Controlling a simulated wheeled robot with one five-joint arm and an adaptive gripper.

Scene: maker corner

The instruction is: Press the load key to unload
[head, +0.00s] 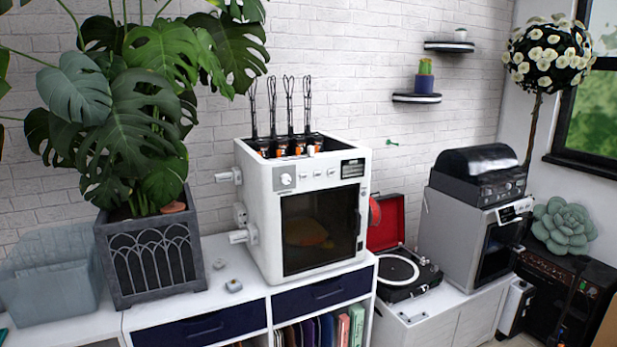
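A white boxy machine (262,222) with a dark glass door (320,232) stands on the white cabinet against the brick wall. Its top front panel carries a round knob (286,180), a few small keys (318,174) in a row, and a dark display (352,168) at the right. The key labels are too small to read, so I cannot tell which is the load key. Something orange-brown shows dimly behind the glass. Orange-capped parts with dark looped stems stick up from its open top. White spool-like parts jut from its left side. My gripper is not in view.
A potted monstera (150,255) and a translucent bin (50,275) stand left of the machine. Two small grey pieces (233,286) lie on the white cabinet (200,292). A record player (400,270) and a silver oven-like appliance (455,235) stand to the right.

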